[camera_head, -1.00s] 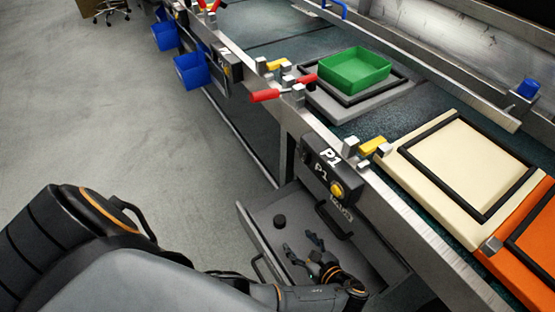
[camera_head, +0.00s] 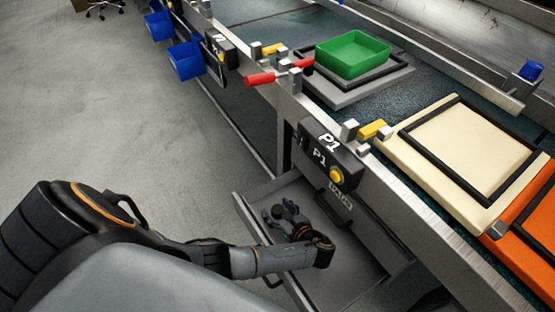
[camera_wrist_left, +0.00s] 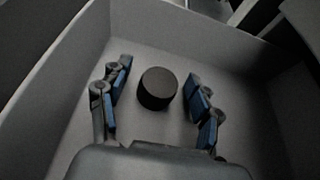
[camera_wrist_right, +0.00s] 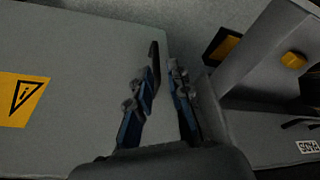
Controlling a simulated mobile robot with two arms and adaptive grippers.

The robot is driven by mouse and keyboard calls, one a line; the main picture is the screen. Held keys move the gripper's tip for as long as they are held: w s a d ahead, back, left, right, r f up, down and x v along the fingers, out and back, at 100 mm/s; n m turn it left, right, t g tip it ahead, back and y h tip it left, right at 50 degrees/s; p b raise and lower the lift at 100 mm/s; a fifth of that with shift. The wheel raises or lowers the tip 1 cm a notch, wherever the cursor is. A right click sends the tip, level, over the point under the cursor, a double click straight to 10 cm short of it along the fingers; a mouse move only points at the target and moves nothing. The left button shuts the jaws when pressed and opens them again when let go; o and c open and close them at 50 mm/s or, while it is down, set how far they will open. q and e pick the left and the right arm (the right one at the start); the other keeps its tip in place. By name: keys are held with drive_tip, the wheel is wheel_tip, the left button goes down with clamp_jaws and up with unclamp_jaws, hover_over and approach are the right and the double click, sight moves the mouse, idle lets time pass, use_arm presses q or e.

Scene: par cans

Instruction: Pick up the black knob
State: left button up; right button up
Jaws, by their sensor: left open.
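The black knob (camera_wrist_left: 158,88) is a short, dark round cylinder on the grey floor of the open drawer (camera_head: 370,268). In the left wrist view it stands between the two spread fingers of my left gripper (camera_wrist_left: 158,82), with a visible gap on each side. In the head view my left gripper (camera_head: 286,214) reaches down inside the drawer, and its fingers partly cover the knob. My right gripper (camera_wrist_right: 164,76) shows only in its wrist view. Its fingertips are close together beside a narrow black bar (camera_wrist_right: 154,55); whether they grip it is unclear.
The drawer walls surround the left gripper closely. The bench above carries a green bin (camera_head: 353,54), a cream panel (camera_head: 455,150), an orange panel (camera_head: 535,235) and red-handled clamps (camera_head: 262,79).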

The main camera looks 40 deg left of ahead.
use_arm(q)
drive_tip(key=shift+c, duration=0.2)
drive_tip(key=c, duration=1)
drive_tip(key=shift+r, duration=0.15)
